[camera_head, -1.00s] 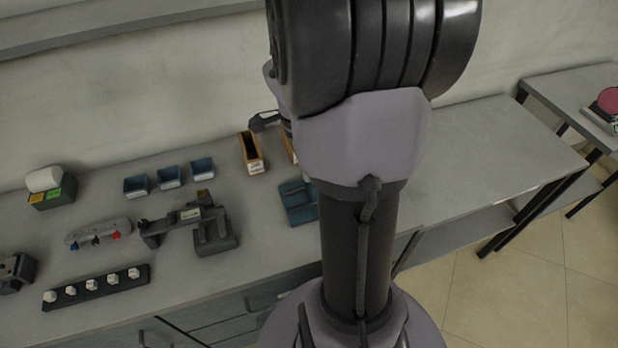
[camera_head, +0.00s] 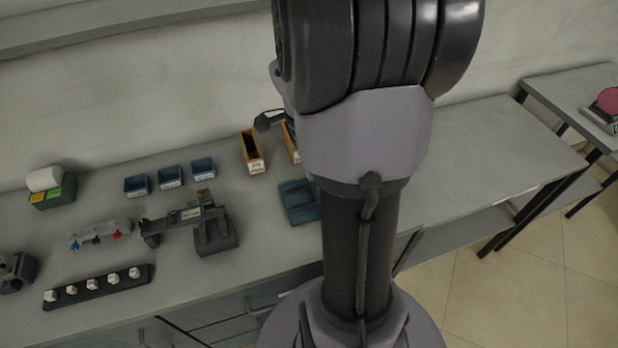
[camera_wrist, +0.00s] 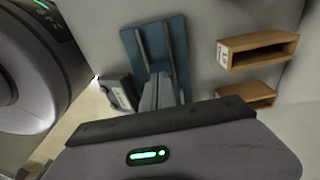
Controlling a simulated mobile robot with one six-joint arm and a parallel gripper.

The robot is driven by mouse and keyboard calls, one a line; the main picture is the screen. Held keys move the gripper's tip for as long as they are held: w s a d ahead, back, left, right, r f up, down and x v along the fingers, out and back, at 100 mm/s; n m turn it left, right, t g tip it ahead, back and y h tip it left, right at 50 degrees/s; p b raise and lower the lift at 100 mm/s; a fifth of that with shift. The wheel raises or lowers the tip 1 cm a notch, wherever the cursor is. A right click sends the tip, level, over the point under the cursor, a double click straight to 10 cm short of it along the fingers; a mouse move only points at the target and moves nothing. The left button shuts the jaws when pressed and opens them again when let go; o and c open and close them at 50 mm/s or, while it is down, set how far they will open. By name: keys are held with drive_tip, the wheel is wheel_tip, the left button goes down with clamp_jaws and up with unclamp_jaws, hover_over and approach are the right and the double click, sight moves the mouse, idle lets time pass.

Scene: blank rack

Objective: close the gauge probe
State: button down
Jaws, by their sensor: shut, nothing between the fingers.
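A dark grey device (camera_head: 216,238) with a block base and a labelled horizontal arm stands on the bench, left of the blue tray, in the head view. It looks like the gauge, but its probe is too small to tell apart, and so is its position. My gripper (camera_wrist: 158,80) is shut and empty in the wrist view, its grey fingers in front of the blue tray (camera_wrist: 178,50). In the head view my own arm hides the gripper. The gauge cannot be made out for certain in the wrist view.
Wooden bins (camera_head: 253,152) and small blue bins (camera_head: 170,177) stand along the bench's back. A strip with white knobs (camera_head: 97,286), a light bar with coloured levers (camera_head: 98,234) and a green box (camera_head: 53,194) are on the left. The bench's right part (camera_head: 490,150) is clear.

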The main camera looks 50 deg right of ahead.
idle(0.5)
wheel_tip(320, 180, up, 7)
drive_tip(key=a+p, duration=0.1)
drive_tip(key=p, duration=0.4)
drive_tip(key=shift+w, duration=0.35)
